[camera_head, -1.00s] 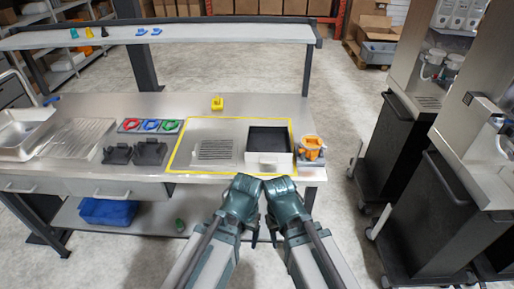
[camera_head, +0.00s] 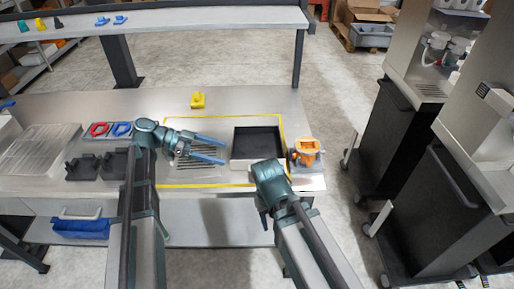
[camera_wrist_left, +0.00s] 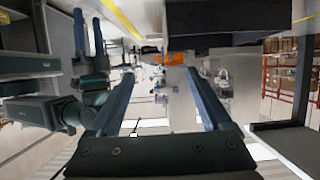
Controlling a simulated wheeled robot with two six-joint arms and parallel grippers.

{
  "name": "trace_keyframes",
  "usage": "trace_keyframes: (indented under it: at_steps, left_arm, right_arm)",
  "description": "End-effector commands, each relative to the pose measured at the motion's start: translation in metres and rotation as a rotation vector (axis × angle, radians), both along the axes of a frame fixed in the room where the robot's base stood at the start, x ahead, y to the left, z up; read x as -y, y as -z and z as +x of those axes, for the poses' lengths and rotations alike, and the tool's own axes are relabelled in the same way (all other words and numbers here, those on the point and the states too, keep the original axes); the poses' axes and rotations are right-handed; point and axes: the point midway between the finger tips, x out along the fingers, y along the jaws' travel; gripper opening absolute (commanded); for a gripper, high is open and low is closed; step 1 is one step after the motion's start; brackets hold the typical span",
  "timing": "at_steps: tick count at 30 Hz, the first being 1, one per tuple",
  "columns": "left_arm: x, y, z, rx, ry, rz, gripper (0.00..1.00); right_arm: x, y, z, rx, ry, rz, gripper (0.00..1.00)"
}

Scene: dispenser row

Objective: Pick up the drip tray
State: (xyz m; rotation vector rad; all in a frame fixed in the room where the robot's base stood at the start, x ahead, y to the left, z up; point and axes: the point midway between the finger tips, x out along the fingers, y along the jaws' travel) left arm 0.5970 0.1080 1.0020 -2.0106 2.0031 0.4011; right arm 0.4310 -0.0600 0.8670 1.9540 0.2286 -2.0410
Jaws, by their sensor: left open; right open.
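The drip tray looks to be the black open box with a pale front (camera_head: 257,146), on the bench inside a yellow outline. A slotted pale plate (camera_head: 187,168) lies left of it. My left gripper (camera_head: 226,153) is open and empty above the plate, its blue fingers pointing right toward the box, apart from it. In the left wrist view its fingers (camera_wrist_left: 160,73) are spread, with the dark box (camera_wrist_left: 228,24) at the top. My right gripper (camera_head: 263,208) is in front of the bench edge, its fingers mostly hidden; two separate blue fingers (camera_wrist_left: 88,24) show in the left wrist view.
An orange part in a grey holder (camera_head: 306,149) stands close right of the box. A yellow piece (camera_head: 198,100) is behind the outline. Black holders (camera_head: 83,168) and red and blue rings (camera_head: 100,129) are at the left. A raised shelf (camera_head: 190,19) spans the back.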

Motion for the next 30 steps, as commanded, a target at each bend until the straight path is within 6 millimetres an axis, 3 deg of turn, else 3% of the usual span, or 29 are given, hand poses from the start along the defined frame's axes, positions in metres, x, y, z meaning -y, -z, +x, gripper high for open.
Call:
trace_keyframes:
  at_steps: [5, 18, 30]
  left_arm:
    - [0.008, 0.004, -0.001, 0.003, 0.003, -0.002, 0.82]
    - [0.074, 0.032, -0.001, 0.001, 0.003, -0.001, 0.82]
    - [0.085, 0.036, -0.001, 0.000, 0.002, 0.000, 0.82]
  right_arm:
    - [0.000, 0.005, 0.000, 0.000, 0.000, 0.000, 0.50]
    - [0.000, 0.032, 0.000, 0.000, 0.000, 0.000, 0.50]
    - [0.000, 0.037, 0.000, 0.000, 0.000, 0.000, 0.50]
